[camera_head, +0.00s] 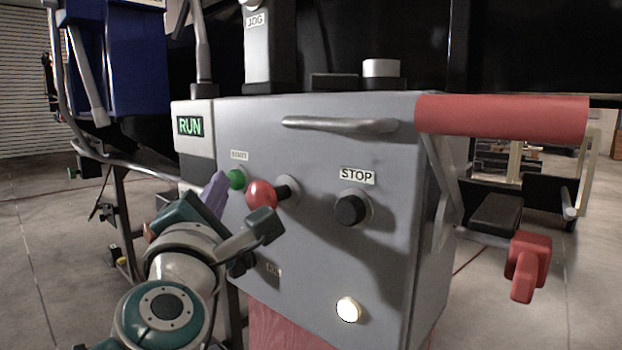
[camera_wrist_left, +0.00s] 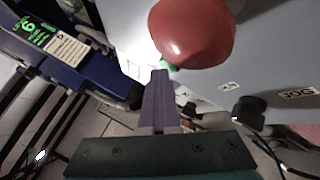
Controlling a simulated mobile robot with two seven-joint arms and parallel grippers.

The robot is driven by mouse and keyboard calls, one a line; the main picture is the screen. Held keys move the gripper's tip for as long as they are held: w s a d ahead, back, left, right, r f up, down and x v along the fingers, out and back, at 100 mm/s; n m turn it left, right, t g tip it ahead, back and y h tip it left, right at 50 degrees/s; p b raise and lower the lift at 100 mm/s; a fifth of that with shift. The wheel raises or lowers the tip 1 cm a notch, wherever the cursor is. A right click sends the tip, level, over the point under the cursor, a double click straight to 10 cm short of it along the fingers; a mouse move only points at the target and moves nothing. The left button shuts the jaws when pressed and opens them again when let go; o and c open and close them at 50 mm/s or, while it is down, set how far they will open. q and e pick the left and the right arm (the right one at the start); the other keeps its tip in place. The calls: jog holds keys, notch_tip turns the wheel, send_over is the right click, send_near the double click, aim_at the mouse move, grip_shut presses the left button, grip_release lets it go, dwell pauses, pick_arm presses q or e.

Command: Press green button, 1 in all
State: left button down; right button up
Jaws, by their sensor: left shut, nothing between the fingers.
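The green button (camera_head: 237,179) sits on the grey control box's front, below a small white label and left of a red ball knob (camera_head: 262,195). My left gripper (camera_head: 219,182) is shut and empty, its purple fingers pointing up at the box with the tips just left of the button. In the left wrist view the closed fingers (camera_wrist_left: 158,76) point at the green button (camera_wrist_left: 168,66), which is mostly hidden behind the red knob (camera_wrist_left: 193,32). I cannot tell whether the fingertips touch the button. My right gripper is not in view.
The grey control box (camera_head: 330,255) also bears a black STOP knob (camera_head: 350,208), a grey bar handle (camera_head: 340,125) and a lit white lamp (camera_head: 348,309). A green RUN display (camera_head: 190,126) glows at left. A red padded bar (camera_head: 502,118) juts out at upper right.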

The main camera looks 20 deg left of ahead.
pick_arm(q)
jog(key=shift+s+a+p, duration=0.25)
jog(key=shift+s+p, duration=0.05)
jog(key=shift+s, duration=0.4)
jog(key=shift+s+r, duration=0.1)
jog(key=s, duration=0.1)
jog(key=s+a+p, duration=0.1)
jog(key=s, duration=0.1)
jog(key=s+a, duration=0.1)
jog(key=shift+s, duration=0.25)
dwell(0.5)
